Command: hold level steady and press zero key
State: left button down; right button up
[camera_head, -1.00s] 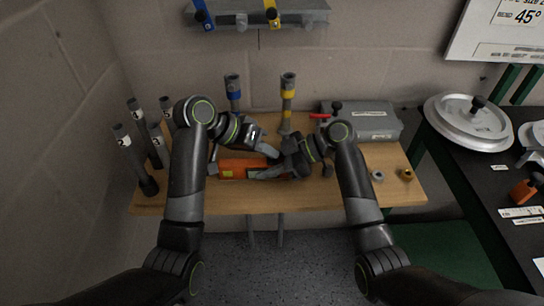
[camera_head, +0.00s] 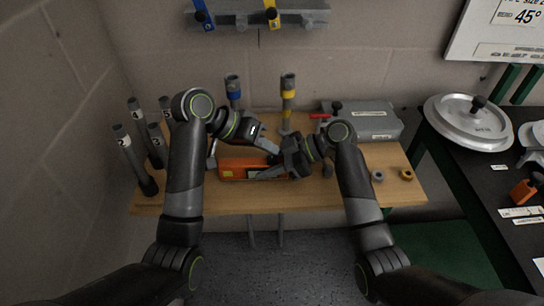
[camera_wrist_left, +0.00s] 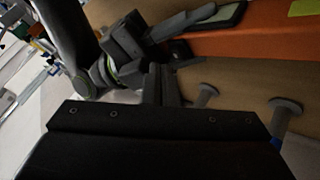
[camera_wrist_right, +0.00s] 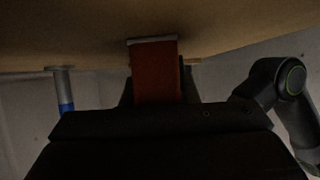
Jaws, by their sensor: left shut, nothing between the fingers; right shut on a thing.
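The orange level (camera_head: 235,163) lies lengthwise on the wooden table in the head view, with a dark panel on its face. It is a broad orange bar in the left wrist view (camera_wrist_left: 260,42) and a red end in the right wrist view (camera_wrist_right: 155,72). My right gripper (camera_head: 270,174) is shut on the level near its right end. My left gripper (camera_head: 275,151) is shut and empty, just behind the level's right half and close to the right gripper.
Blue-banded (camera_head: 233,90) and yellow-banded (camera_head: 288,92) posts stand behind the level. Several numbered dark tubes (camera_head: 130,152) stand at the left. A grey case (camera_head: 368,120) lies at the back right. Two small rings (camera_head: 407,174) lie near the table's right edge.

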aim_at(267, 162)
pick_arm(q)
notch_tip(267, 162, up, 5)
jog(key=shift+r, duration=0.1)
dwell(0.6)
dwell(0.5)
pick_arm(e)
jog(key=o, duration=0.9)
jog(key=shift+c, duration=0.2)
